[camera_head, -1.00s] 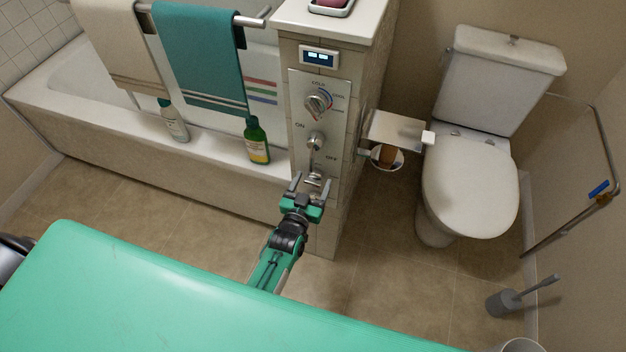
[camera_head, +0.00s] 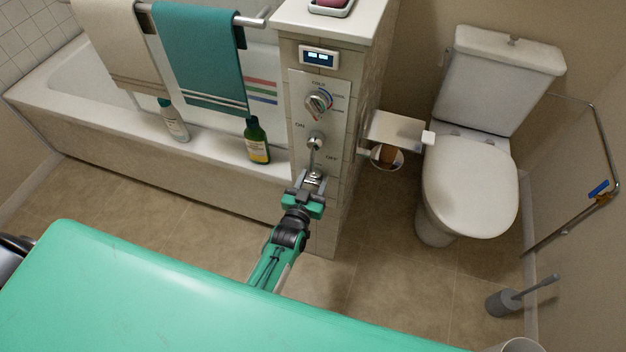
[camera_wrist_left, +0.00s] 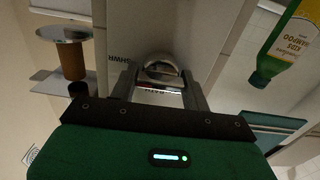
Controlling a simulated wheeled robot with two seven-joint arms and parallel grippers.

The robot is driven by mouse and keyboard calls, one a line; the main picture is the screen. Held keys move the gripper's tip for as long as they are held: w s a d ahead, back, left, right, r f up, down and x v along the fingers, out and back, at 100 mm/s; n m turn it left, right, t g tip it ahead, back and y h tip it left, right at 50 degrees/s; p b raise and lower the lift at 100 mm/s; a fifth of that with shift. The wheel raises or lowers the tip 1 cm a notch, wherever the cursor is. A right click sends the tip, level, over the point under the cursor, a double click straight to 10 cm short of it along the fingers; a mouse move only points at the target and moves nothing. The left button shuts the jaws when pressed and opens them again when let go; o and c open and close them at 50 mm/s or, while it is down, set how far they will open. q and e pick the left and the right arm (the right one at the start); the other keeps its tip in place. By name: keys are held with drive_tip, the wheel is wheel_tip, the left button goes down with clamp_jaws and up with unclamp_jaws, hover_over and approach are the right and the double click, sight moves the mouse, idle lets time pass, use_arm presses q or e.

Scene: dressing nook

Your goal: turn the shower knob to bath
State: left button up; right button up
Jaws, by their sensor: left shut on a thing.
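The shower knob (camera_head: 315,175) is the lowest control on the metal panel (camera_head: 330,150) at the end of the tub. It is a small round metal knob. My left gripper (camera_head: 311,183) reaches up to it and is shut on it, one finger on each side. In the left wrist view the domed knob (camera_wrist_left: 161,70) sits between the two fingertips (camera_wrist_left: 160,88). A label that seems to read SHWR shows upside down beside it; a bath label cannot be made out. My right gripper is not in view.
Above the knob are an ON/OFF lever (camera_head: 315,142), a temperature dial (camera_head: 318,102) and a small display (camera_head: 319,57). A green bottle (camera_head: 256,140) stands on the tub rim to the left. A paper holder (camera_head: 396,128) and toilet (camera_head: 470,185) are to the right.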

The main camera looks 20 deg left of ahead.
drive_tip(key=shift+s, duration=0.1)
use_arm(q)
drive_tip(key=shift+o, duration=0.2)
drive_tip(key=shift+n+p, duration=0.3)
drive_tip(key=shift+n, duration=0.9)
drive_tip(key=n, duration=0.2)
drive_tip(key=shift+n, duration=0.3)
drive_tip(key=n, duration=0.3)
drive_tip(key=shift+a+f+n, duration=0.1)
drive_tip(key=shift+n, duration=0.7)
drive_tip(key=n, duration=0.2)
drive_tip(key=shift+n, duration=0.4)
drive_tip(key=n+b, duration=0.1)
drive_tip(key=n, duration=0.2)
drive_tip(key=shift+f, duration=0.1)
drive_tip(key=shift+n+b, duration=0.45)
drive_tip(key=shift+n, duration=0.65)
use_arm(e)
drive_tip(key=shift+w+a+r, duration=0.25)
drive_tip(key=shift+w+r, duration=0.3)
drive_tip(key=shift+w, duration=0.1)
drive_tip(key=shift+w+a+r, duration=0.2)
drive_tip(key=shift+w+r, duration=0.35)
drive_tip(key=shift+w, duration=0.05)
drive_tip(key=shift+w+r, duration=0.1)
